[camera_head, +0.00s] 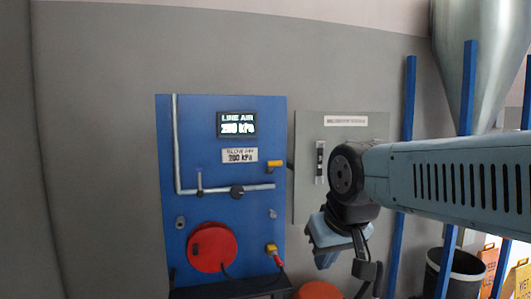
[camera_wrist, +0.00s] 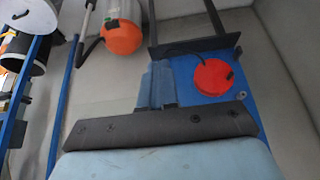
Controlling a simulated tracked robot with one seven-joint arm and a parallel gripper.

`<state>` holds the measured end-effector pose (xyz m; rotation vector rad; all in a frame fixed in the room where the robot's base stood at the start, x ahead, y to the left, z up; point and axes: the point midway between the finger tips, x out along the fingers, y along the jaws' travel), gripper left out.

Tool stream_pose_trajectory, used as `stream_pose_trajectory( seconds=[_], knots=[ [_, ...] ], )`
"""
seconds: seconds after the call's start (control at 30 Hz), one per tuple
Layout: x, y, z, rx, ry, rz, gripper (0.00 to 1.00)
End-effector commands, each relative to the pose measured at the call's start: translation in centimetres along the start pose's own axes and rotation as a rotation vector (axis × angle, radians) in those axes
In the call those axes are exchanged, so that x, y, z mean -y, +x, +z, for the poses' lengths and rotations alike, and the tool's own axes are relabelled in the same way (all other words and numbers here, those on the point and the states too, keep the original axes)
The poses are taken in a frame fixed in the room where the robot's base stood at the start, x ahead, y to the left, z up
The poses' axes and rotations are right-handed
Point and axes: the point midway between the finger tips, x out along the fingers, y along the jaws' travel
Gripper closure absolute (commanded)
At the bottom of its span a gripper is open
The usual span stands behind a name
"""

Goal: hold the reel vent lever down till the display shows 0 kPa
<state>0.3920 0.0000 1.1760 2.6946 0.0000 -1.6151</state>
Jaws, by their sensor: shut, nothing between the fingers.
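The display (camera_head: 237,124) on the blue panel (camera_head: 230,195) reads LINE AIR and a kPa figure that looks like 280 or 200. The red reel (camera_head: 212,247) sits low on the panel; it also shows in the wrist view (camera_wrist: 212,76). A yellow lever-like part (camera_head: 275,163) is at the panel's upper right, and a yellow fitting with a red end (camera_head: 271,249) is at lower right. I cannot tell for certain which is the reel vent lever. My gripper (camera_head: 326,259) is right of the panel, apart from it, shut and empty. Its fingers show in the wrist view (camera_wrist: 157,85).
A grey cabinet (camera_head: 340,205) with a small switch stands right of the panel. A dark shelf edge (camera_head: 230,287) runs below the reel. An orange rounded object (camera_head: 318,291) is low beneath my gripper.

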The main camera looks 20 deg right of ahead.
Motion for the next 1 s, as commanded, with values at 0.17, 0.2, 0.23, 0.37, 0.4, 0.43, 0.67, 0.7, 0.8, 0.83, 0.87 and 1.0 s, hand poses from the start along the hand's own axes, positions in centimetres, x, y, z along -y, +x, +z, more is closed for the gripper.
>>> stream_pose_trajectory(
  seconds=[0.17, 0.2, 0.23, 0.37, 0.4, 0.43, 0.67, 0.7, 0.8, 0.83, 0.87, 1.0],
  knots=[
    [-1.3, -1.4, -3.5, -0.008, 0.000, 0.005, 1.00],
    [-1.6, -2.0, -5.0, -0.011, 0.001, 0.007, 1.00],
    [-1.6, -2.5, -6.3, -0.014, 0.001, 0.009, 1.00],
    [-1.5, -4.6, -12.9, -0.029, 0.000, 0.015, 1.00],
    [-1.5, -5.2, -14.9, -0.033, 0.000, 0.016, 1.00],
    [-1.4, -5.7, -16.4, -0.037, -0.001, 0.017, 1.00],
    [-1.3, -8.0, -27.6, -0.063, -0.001, 0.015, 1.00],
    [-1.3, -8.2, -29.3, -0.067, -0.001, 0.013, 1.00],
    [-1.4, -8.7, -33.3, -0.078, -0.001, 0.010, 1.00],
    [-1.4, -8.8, -34.2, -0.080, 0.000, 0.009, 1.00],
    [-1.5, -8.8, -35.2, -0.082, 0.000, 0.008, 1.00],
    [-1.6, -9.0, -38.2, -0.092, 0.001, 0.003, 1.00]
  ],
)
